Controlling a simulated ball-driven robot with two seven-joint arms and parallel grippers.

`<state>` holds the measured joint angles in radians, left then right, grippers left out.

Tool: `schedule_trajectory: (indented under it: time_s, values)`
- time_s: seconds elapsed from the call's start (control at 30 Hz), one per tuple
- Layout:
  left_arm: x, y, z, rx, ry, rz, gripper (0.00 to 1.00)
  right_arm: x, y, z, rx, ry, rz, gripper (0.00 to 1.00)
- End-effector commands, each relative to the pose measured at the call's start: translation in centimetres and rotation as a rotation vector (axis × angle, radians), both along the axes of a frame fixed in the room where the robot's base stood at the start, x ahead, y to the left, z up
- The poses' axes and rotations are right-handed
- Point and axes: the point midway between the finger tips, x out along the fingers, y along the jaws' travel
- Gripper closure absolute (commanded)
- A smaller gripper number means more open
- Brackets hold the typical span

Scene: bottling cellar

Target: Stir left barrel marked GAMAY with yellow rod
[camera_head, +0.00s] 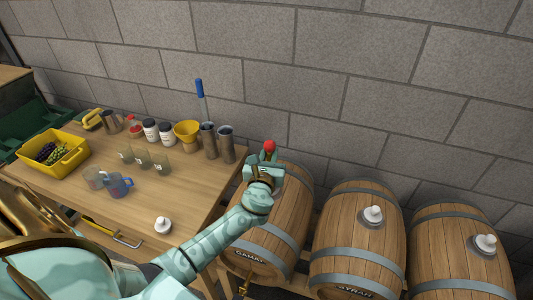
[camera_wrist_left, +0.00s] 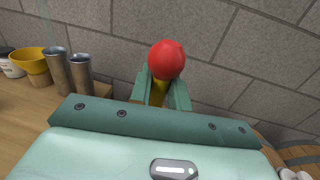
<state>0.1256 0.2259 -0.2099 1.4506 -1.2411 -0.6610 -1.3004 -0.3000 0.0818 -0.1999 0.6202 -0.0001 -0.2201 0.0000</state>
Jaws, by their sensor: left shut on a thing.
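My left gripper (camera_head: 267,163) is shut on the yellow rod (camera_wrist_left: 160,95), just below its red ball top (camera_head: 269,146). The red ball also shows large in the left wrist view (camera_wrist_left: 166,60). The gripper is over the upper part of the left barrel marked GAMAY (camera_head: 287,222). The rod's lower end and the barrel's top opening are hidden behind my gripper and arm, so I cannot tell how deep the rod reaches. My right gripper is not in view.
The SYRAH barrel (camera_head: 352,245) and another barrel (camera_head: 455,225) stand to the right, each with a white bung. A similar white stopper (camera_head: 163,226) sits on the wooden table (camera_head: 185,195). Metal cylinders (camera_head: 227,144), one holding a blue-handled tool (camera_head: 199,88), stand near the table's right end.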

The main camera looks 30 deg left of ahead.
Motion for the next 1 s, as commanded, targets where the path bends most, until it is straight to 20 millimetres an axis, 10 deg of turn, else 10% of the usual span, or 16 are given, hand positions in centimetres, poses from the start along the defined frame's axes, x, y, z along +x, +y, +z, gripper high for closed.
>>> schedule_trajectory:
  time_s: [0.33, 1.0]
  values:
    - [0.0, -0.1, 0.6, 0.002, 0.000, 0.000, 1.00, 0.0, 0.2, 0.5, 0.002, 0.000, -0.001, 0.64]
    - [0.0, 0.0, 10.5, 0.002, 0.000, 0.000, 1.00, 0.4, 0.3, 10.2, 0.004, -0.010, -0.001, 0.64]
